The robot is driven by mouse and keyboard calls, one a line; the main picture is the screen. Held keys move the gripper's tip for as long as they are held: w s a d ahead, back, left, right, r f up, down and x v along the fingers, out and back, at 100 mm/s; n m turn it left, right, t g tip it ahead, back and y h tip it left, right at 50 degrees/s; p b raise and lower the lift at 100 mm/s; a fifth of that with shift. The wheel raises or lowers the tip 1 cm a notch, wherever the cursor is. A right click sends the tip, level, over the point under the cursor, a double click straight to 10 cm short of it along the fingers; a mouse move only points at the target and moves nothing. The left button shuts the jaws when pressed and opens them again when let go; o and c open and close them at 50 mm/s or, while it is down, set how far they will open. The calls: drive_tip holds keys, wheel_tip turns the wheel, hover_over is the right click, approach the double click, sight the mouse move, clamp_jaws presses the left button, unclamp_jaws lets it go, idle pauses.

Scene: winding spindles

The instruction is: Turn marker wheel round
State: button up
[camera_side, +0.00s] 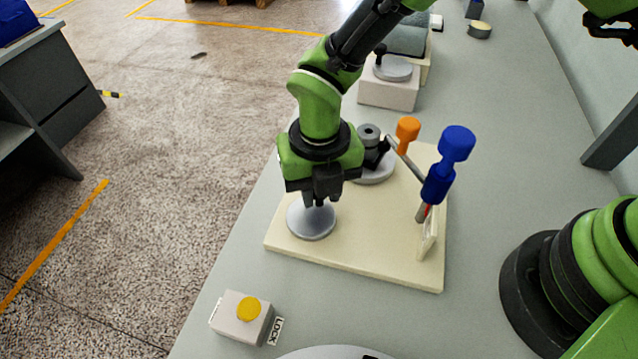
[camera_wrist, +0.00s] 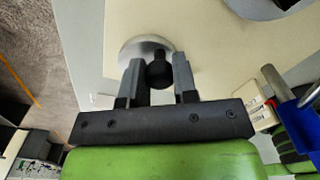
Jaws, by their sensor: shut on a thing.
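A grey disc-shaped wheel (camera_side: 311,223) lies flat at the near left part of a cream board (camera_side: 350,258). It also shows in the wrist view (camera_wrist: 135,52), with an upright black knob (camera_wrist: 158,70) on it. My gripper (camera_side: 320,203) points down over this wheel and is shut on the knob, with one finger on each side of it in the wrist view (camera_wrist: 158,78). The gripper hides the knob in the side view. I cannot make out a mark on the wheel. A second grey wheel (camera_side: 374,176) with a dark hub sits behind my gripper, partly hidden.
A blue-handled lever (camera_side: 438,185) and an orange knob (camera_side: 407,130) stand on the board's right side. A box with a yellow button (camera_side: 249,308) and a LOCK label stands in front. Another wheel on a pale block (camera_side: 388,95) stands behind. The bench left of the board is narrow.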

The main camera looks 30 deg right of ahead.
sight(327, 212)
drive_tip(key=m, duration=0.2)
drive_tip(key=s+m, duration=0.1)
drive_tip(key=m, duration=0.2)
drive_tip(key=shift+d, duration=0.15)
drive_tip(key=shift+s+m, duration=0.2)
drive_tip(key=shift+m, duration=0.75)
drive_tip(key=shift+s+m, duration=0.15)
drive_tip(key=shift+m, duration=0.8)
drive_tip(key=o, duration=0.9)
wheel_tip(327, 212, up, 10)
